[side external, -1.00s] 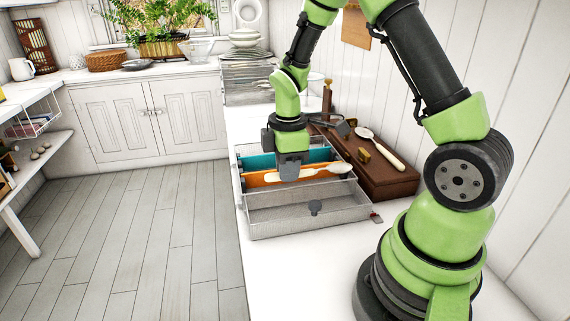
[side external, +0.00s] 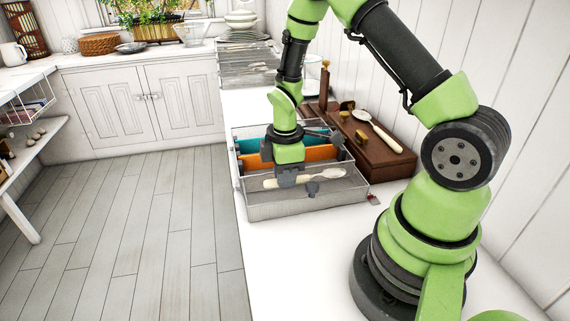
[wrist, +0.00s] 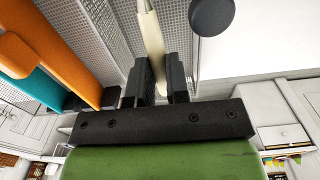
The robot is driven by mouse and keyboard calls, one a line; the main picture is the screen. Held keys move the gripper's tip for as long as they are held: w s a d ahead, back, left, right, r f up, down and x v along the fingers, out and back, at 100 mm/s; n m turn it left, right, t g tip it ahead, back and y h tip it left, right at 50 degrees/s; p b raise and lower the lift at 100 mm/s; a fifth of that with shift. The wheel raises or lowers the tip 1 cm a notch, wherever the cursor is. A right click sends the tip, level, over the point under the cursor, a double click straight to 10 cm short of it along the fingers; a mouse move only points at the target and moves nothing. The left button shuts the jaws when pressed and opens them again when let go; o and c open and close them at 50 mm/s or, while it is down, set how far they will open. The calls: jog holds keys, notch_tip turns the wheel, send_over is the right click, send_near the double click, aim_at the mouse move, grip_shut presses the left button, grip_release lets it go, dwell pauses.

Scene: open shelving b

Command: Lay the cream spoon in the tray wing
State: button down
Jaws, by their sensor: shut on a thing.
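The cream spoon (side external: 325,174) is held crosswise in my gripper (side external: 290,178), its bowl end pointing right in the side view. My gripper is shut on its handle; the wrist view shows the handle (wrist: 152,42) between the two dark fingers (wrist: 158,84). The wire-mesh tray (side external: 262,211) stands on the white counter, with a teal panel (side external: 250,146) and an orange panel (side external: 321,153) across its back part. The spoon is at the front mesh section, in front of the orange panel. I cannot tell whether it touches the mesh floor.
A brown wooden box (side external: 382,159) behind the tray on the right carries another pale spoon (side external: 386,138) and small brass-coloured pieces. The white counter (side external: 300,250) in front is clear.

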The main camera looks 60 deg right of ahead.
jog(key=shift+f, duration=1.9)
jog(key=c, duration=1)
grip_release()
notch_tip(320, 180, up, 10)
